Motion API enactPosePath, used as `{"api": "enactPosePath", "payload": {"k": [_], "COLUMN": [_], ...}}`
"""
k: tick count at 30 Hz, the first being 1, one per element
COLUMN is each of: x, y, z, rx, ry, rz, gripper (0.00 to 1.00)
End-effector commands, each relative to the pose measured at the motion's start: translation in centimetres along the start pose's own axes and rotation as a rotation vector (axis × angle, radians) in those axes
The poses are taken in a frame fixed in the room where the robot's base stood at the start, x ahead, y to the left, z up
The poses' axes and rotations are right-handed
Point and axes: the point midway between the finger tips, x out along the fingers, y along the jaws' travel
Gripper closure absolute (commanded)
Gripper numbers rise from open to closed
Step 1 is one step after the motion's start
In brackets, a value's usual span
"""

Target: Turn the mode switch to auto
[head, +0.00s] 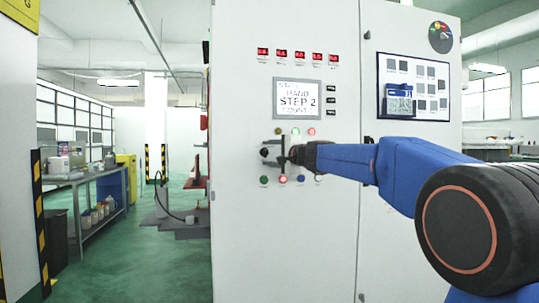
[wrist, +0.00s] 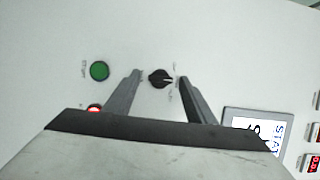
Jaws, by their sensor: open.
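The mode switch is a black rotary knob (head: 265,152) on the white cabinet's front, above a green button. In the wrist view the knob (wrist: 160,79) shows between my two fingertips, with a pale mark towards its right side. Small labels beside it are too small to read. My gripper (wrist: 160,75) is open, one finger on each side of the knob with a gap to both. In the head view my gripper (head: 279,150) is right at the panel, its fingers just right of the knob. I cannot tell whether the fingertips reach past its face.
Near the knob are a green button (wrist: 99,70), a lit red button (wrist: 95,108) and a display (head: 297,97) reading "STEP 2". Red readouts (head: 298,55) sit above. A board (head: 412,87) hangs at right.

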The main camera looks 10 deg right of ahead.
Motion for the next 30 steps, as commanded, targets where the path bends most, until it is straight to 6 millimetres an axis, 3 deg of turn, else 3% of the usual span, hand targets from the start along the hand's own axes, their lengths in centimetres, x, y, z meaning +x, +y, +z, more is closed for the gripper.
{"api": "enactPosePath", "payload": {"k": [6, 11, 22, 30], "x": [-0.01, -0.02, -0.03, -0.01], "y": [-0.03, -0.03, 0.10, 0.34], "z": [0.01, 0.02, 0.02, 0.06], "rx": [0.000, -0.001, 0.040, 0.195], "ry": [0.000, 0.000, 0.000, 0.000], "rz": [0.000, 0.000, -0.016, -0.079], "gripper": [0.52, 0.91, 0.91, 0.91]}}
